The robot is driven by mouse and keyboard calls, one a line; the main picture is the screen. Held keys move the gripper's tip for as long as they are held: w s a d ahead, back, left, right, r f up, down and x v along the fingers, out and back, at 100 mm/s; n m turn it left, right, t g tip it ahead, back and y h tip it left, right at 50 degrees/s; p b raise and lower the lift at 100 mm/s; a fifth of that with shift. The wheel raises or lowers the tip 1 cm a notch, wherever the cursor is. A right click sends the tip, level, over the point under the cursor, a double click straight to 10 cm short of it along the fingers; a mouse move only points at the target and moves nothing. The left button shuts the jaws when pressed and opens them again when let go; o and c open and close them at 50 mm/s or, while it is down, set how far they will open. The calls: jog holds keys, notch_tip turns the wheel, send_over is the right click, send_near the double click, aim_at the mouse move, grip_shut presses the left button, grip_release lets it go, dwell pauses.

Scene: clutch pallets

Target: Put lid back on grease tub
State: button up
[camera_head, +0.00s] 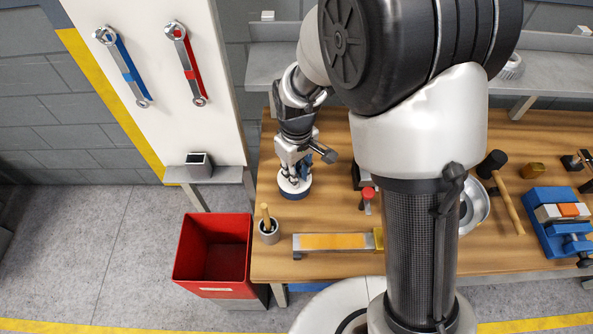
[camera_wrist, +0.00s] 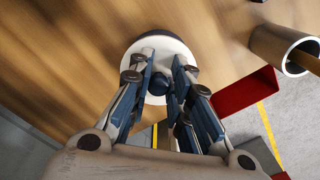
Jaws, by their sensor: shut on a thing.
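My gripper (camera_head: 294,177) points down at the left end of the wooden bench. In the wrist view my gripper (camera_wrist: 163,72) has its fingers closed around a dark blue knob (camera_wrist: 158,84) at the middle of a round white lid (camera_wrist: 183,53). The lid also shows in the head view (camera_head: 294,187), with a blue band under its white top. I cannot tell whether that band is the lid's own edge or the grease tub below it. The fingers hide part of the lid, and no separate tub can be made out.
A grey pot (camera_head: 268,234) with a wooden-handled tool stands close by at the bench's left front. A red bin (camera_head: 213,284) is on the floor beyond the edge. A yellow-topped bar (camera_head: 333,242), a mallet (camera_head: 507,200) and a blue vise (camera_head: 560,232) lie to the right.

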dwell(0.3)
jog(key=o, duration=0.9)
jog(key=shift+o, duration=0.6)
jog(key=o, duration=0.4)
jog(key=shift+r, duration=0.15)
jog(key=shift+r+p, duration=2.8)
jog(key=shift+r, duration=0.6)
